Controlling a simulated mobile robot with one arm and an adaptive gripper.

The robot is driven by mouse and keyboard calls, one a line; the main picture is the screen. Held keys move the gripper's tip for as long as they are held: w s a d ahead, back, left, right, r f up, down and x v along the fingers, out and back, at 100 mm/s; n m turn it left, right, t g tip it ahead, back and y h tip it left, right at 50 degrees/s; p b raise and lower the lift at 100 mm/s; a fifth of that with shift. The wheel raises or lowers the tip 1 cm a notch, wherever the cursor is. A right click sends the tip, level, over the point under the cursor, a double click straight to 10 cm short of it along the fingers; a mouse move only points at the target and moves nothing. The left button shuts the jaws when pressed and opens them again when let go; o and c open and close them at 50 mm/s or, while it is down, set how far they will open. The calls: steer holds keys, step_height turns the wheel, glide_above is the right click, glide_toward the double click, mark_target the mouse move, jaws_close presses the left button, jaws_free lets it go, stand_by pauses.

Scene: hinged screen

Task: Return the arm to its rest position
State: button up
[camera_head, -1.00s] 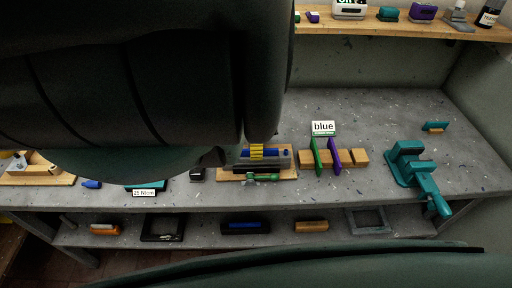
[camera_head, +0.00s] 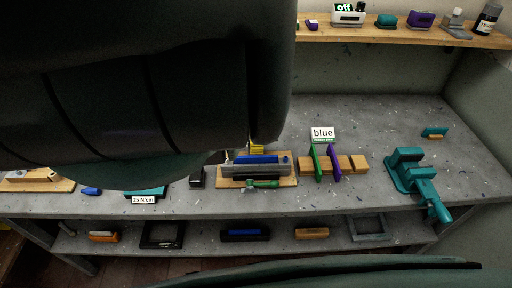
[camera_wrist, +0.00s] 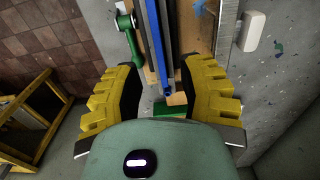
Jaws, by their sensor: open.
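My arm fills the upper left of the head view, where only a yellow finger part of my gripper (camera_head: 257,146) shows behind the blue-topped fixture. In the wrist view my gripper (camera_wrist: 160,98) is open, its two yellow ridged fingers wide apart with nothing held between them. The fixture (camera_head: 256,160) has a blue bar and grey rails on a wooden board, with a green handle (camera_head: 262,184) in front. The blue bar (camera_wrist: 155,40) runs lengthwise beyond the fingers in the wrist view. Contact between fingers and fixture cannot be told.
Right of the fixture, green (camera_head: 316,162) and purple (camera_head: 334,163) panels stand on a wooden block below a "blue" sign (camera_head: 322,134). A teal vise (camera_head: 408,172) sits at the right. An upper shelf (camera_head: 385,34) carries small items.

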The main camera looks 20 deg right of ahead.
steer(key=shift+a+r, duration=0.1)
steer(key=shift+r, duration=0.7)
